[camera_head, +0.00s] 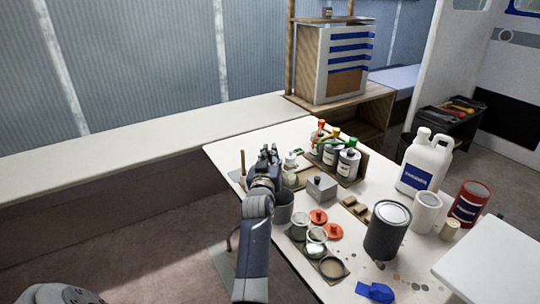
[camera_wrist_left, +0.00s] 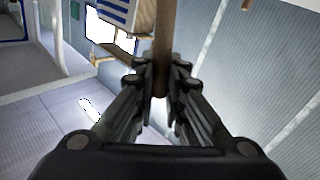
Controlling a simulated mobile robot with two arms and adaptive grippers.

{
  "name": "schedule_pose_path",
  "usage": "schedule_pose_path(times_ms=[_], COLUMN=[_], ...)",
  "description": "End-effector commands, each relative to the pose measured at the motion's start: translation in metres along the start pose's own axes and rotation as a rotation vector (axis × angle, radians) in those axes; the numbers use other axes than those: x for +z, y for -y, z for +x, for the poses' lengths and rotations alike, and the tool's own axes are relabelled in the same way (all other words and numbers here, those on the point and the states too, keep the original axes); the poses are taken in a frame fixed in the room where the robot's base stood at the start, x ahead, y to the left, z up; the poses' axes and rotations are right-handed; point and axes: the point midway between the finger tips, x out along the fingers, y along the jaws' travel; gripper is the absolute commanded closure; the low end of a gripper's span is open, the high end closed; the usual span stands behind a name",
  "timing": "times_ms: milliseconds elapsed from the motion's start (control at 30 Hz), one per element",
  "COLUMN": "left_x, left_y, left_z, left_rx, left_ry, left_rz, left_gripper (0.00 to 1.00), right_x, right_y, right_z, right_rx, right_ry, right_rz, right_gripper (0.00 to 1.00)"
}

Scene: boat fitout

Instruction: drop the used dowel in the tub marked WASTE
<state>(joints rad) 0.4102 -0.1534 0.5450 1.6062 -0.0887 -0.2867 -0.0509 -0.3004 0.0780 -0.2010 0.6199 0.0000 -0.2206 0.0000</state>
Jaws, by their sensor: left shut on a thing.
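My left gripper (camera_head: 268,155) is over the left part of the white worktable. In the left wrist view its fingers (camera_wrist_left: 161,85) are closed around a brown dowel (camera_wrist_left: 163,45), which runs up out of the picture. In the head view the held dowel is not clearly seen behind the fingers. A thin brown stick (camera_head: 242,165) shows upright just left of the gripper; I cannot tell what it stands in. A grey tub (camera_head: 285,208) is partly hidden beside my left wrist. No WASTE marking can be read on any container. My right gripper is not in view.
The worktable holds a caddy of bottles (camera_head: 348,163), a grey box (camera_head: 321,188), a dark can (camera_head: 387,230), a white jug (camera_head: 426,163), a red can (camera_head: 469,203), red lids (camera_head: 318,216) and a blue item (camera_head: 375,292). A bench (camera_head: 130,143) runs behind.

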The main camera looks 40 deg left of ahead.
Motion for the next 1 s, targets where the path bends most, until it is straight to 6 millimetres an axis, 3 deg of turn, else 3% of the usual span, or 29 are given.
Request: schedule_pose_path(times_ms=[167, 600, 1000], left_x=[0.018, 0.051, 0.058], left_y=[0.004, 0.003, 0.002], left_z=[-0.001, 0.0, 0.0], left_rx=[0.0, 0.0, 0.0], left_ry=[-0.001, -0.001, -0.001], left_rz=[-0.001, -0.001, 0.0], left_gripper=[1.0, 1.0, 1.0], right_x=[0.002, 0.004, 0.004], right_y=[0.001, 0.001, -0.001], right_z=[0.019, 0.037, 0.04], right_rx=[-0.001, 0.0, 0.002], right_ry=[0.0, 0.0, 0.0], right_rz=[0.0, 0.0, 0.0], right_gripper=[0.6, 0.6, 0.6])
